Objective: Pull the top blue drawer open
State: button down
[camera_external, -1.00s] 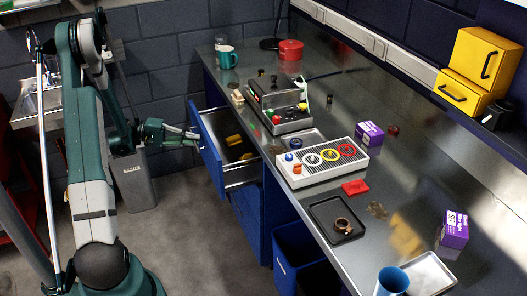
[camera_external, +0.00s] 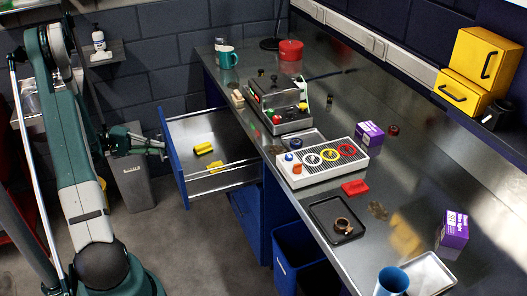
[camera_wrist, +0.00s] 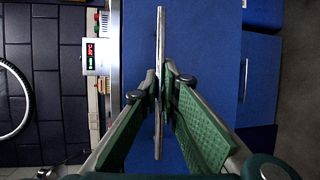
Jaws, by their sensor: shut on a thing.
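The top blue drawer (camera_external: 176,165) stands far out from under the workbench in the external view, with its metal inside and side rail in sight. Two yellow items (camera_external: 204,147) lie in it. In the wrist view its blue front (camera_wrist: 205,50) fills the middle, and the long metal handle (camera_wrist: 160,40) runs between my fingers. My gripper (camera_external: 160,148) is at the outer face of the drawer front. In the wrist view my gripper (camera_wrist: 164,95) is shut on the handle, one green finger on each side.
The metal workbench (camera_external: 290,215) carries a teal mug, a red pot, a control box and a tray. A grey bin (camera_external: 132,180) stands on the floor behind my gripper. Another blue drawer (camera_external: 247,222) is below.

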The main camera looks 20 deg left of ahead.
jog(key=c, duration=2.9)
grip_release()
jog(key=shift+o, duration=0.2)
jog(key=shift+r, duration=0.1)
